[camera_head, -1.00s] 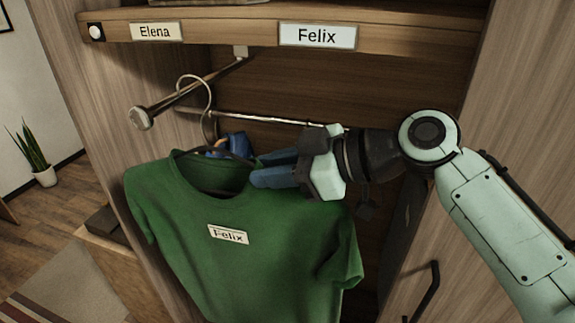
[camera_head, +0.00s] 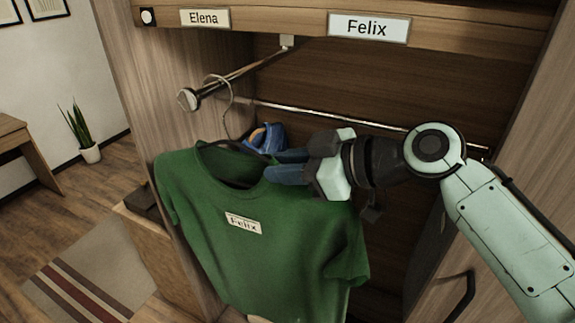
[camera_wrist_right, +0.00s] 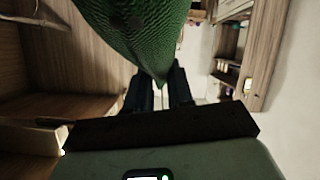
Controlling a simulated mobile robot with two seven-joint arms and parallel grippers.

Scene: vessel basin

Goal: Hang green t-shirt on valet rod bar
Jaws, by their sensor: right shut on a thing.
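The green t-shirt (camera_head: 290,245) hangs on a hanger and carries a "Felix" tag on its chest. My right gripper (camera_head: 268,165) is shut on it at the collar and shoulder; the exact grip is partly hidden. Green cloth (camera_wrist_right: 140,30) also shows above the fingers in the right wrist view. The hanger hook (camera_head: 231,101) rises from the collar and overlaps the valet rod bar (camera_head: 238,73) between its end knob and its mount. I cannot tell whether the hook rests on the bar. My left gripper is not in view.
A shelf edge (camera_head: 270,17) above bears "Elena" and "Felix" labels. A thin metal rail (camera_head: 330,115) runs across the closet behind the hanger. A blue object (camera_head: 270,138) lies behind the collar. A door with a dark handle (camera_head: 460,298) is at lower right.

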